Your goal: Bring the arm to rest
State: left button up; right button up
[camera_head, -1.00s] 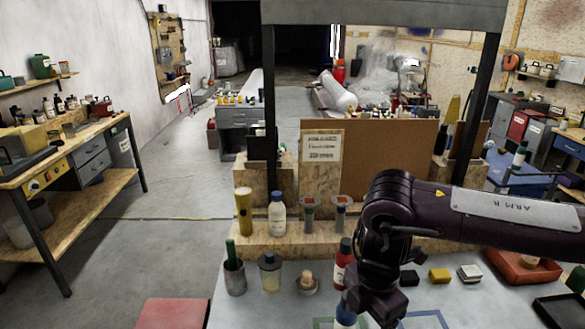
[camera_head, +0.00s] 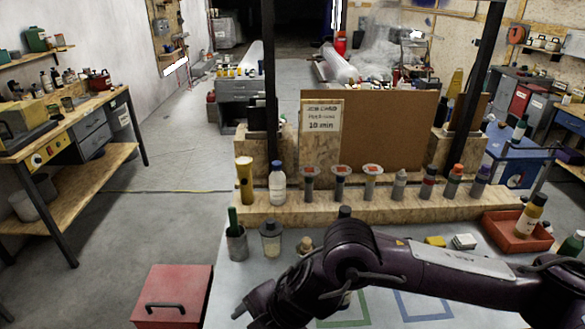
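My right arm (camera_head: 350,255) comes in from the right edge, low over the workbench (camera_head: 455,295). It bends near the middle, and its front part slopes down and left to the bottom edge. No held object shows. The arm hides part of the bench top and some small items behind it. My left arm and gripper are not in view.
A wooden ledge (camera_head: 315,212) at the back of the bench holds several bottles and capped items. A grey cup (camera_head: 236,245) and a jar (camera_head: 270,240) stand left of the arm. A red tray (camera_head: 510,238) holds a bottle. A red toolbox (camera_head: 172,296) stands at lower left.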

jog(key=s+a+r+m+t+y, duration=0.2)
jog(key=a+r+m+t+y, duration=0.25)
jog(key=a+r, duration=0.4)
jog(key=w+d+f+m+t+h, duration=0.2)
jog(key=w+d+m+h, duration=0.1)
jog(key=d+m, duration=0.4)
jog(key=w+d+f+m+t+h, duration=0.2)
jog(key=w+d+m, duration=0.1)
jog(key=d+m, duration=0.4)
jog(key=s+d+f+m+g+h, duration=0.3)
jog(key=s+d+f, duration=0.3)
jog(key=d, duration=0.4)
jog(key=s+d+f+m+g+h, duration=0.35)
jog(key=s+d+f, duration=0.25)
jog(key=d, duration=0.4)
notch_tip(320, 180, down, 36)
jog(key=s+r+g+b, duration=0.1)
jog(key=s+b, duration=0.2)
jog(key=b, duration=0.1)
jog(key=s+d+f+g+b, duration=0.1)
jog(key=s+d+f, duration=0.3)
jog(key=s+f, duration=1.4)
jog(key=shift+s+f+y+b, duration=0.25)
jog(key=shift+f+y+b, duration=0.05)
jog(key=shift+f+b, duration=0.6)
